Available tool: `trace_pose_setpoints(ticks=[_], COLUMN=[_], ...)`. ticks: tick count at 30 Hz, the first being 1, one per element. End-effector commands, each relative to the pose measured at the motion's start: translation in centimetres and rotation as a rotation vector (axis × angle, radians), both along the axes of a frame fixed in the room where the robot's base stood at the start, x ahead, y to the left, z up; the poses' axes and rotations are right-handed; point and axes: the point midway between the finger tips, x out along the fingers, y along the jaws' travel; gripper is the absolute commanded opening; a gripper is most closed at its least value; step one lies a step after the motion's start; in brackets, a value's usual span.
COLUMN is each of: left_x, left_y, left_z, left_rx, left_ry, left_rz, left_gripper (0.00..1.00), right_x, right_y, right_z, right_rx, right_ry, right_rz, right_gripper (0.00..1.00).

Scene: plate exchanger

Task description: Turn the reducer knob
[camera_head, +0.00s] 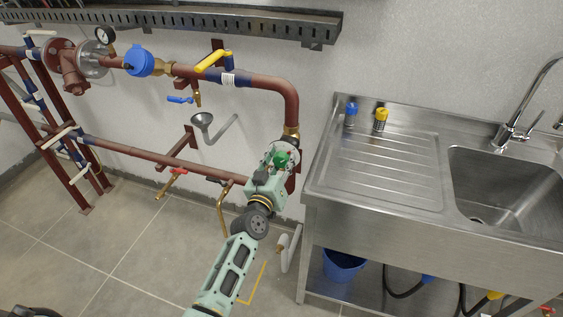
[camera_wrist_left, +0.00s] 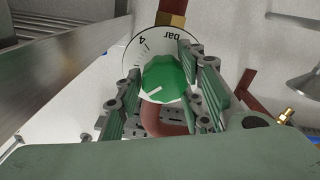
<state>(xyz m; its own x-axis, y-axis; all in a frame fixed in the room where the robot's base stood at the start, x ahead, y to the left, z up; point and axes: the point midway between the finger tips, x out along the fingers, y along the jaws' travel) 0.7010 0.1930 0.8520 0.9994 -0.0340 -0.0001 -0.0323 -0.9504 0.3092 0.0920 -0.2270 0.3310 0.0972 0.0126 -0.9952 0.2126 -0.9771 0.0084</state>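The green reducer knob (camera_wrist_left: 165,78) has a white pointer line and sits in front of a round white dial (camera_wrist_left: 145,45) marked "bar" and "4". In the head view the knob (camera_head: 281,159) shows at the lower end of the red pipe bend, left of the sink. My left gripper (camera_wrist_left: 162,88) reaches it from the front, with its fingers apart on either side of the knob. Whether the finger pads touch the knob is hard to tell. My right gripper is in neither view.
Red pipes (camera_head: 265,82) with valves run along the wall to the left. A grey funnel (camera_head: 202,122) hangs left of the knob.

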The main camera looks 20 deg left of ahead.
Motion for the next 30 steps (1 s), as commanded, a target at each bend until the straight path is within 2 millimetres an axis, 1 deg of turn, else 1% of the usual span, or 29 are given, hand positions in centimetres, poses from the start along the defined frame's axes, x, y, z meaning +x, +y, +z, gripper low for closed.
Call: trace_pose_setpoints(ticks=[1, 6, 9, 15, 20, 26, 30], left_x=[-0.01, -0.01, 0.00, 0.00, 0.01, 0.02, 0.03], left_y=[0.00, -0.05, -0.08, -0.13, -0.14, -0.13, -0.09], left_z=[0.00, 0.03, 0.05, 0.08, 0.14, 0.24, 0.31], left_rx=[0.000, 0.000, 0.000, -0.016, -0.074, -0.209, -0.329], left_ry=[0.000, 0.000, 0.000, 0.000, 0.002, 0.005, 0.009], left_rz=[0.000, -0.001, -0.001, -0.002, -0.003, -0.003, -0.003], left_gripper=[0.28, 0.13, 0.06, 0.06, 0.06, 0.06, 0.06], right_x=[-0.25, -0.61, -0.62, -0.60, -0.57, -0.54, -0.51], right_y=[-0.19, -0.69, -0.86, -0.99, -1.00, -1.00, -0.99], right_z=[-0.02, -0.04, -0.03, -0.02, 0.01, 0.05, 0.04], right_rx=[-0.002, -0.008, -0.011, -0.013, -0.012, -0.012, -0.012], right_ry=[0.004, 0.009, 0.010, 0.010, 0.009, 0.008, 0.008], right_rz=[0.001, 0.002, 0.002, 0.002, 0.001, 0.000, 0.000], right_gripper=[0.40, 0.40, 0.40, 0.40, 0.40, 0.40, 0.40])
